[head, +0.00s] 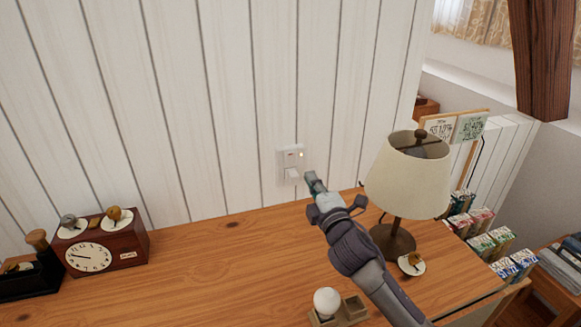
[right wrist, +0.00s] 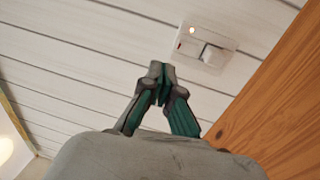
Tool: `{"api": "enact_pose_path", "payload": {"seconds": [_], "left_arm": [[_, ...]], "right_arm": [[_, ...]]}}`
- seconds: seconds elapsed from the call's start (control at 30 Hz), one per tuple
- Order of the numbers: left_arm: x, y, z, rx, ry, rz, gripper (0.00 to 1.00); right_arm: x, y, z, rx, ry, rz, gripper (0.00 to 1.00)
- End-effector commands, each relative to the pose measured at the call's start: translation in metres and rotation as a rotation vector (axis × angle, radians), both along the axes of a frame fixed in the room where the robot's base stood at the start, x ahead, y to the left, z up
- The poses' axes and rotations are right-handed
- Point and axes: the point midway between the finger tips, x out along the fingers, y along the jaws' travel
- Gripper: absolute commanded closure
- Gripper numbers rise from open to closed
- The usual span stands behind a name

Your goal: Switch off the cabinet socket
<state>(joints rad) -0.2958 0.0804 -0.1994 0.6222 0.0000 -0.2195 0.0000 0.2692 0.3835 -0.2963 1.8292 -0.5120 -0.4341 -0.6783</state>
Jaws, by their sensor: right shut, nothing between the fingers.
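The cabinet socket (head: 290,165) is a white plate on the white plank wall, just above the wooden top. It has a small glowing orange light, a small red mark and a protruding white block at its lower part. It also shows in the right wrist view (right wrist: 206,45), with the light lit. My right gripper (head: 311,177) is shut and empty, just right of and slightly below the socket in the head view. In the right wrist view its closed fingertips (right wrist: 160,72) point toward the wall, apart from the plate in the picture. My left gripper is not in view.
A lamp (head: 408,180) with a cream shade stands right of my right arm. A brown clock (head: 105,243) sits at the left of the wooden top (head: 220,270). A small holder with a white ball (head: 327,302) is near the front. The top's middle is clear.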

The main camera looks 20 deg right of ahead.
Motion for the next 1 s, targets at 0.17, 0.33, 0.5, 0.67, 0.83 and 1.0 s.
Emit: {"api": "enact_pose_path", "payload": {"seconds": [0.17, 0.33, 0.5, 0.67, 0.83, 1.0], "left_arm": [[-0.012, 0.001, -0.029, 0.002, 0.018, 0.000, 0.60], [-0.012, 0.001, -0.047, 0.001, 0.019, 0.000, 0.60], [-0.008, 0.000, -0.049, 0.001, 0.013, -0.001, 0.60], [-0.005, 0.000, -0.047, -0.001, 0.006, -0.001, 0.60], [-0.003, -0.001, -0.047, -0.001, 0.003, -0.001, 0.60], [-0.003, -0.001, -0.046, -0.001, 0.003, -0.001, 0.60]], "right_arm": [[0.000, 0.000, -0.028, 0.001, 0.000, 0.000, 1.00], [0.000, 0.000, -0.046, 0.001, 0.000, 0.000, 1.00], [0.000, 0.000, -0.048, 0.001, 0.000, 0.000, 1.00], [0.000, 0.000, -0.047, 0.001, 0.000, 0.000, 1.00], [0.002, 0.000, -0.047, 0.001, 0.000, 0.000, 1.00], [0.019, 0.001, -0.044, 0.001, -0.001, -0.001, 1.00]]}}
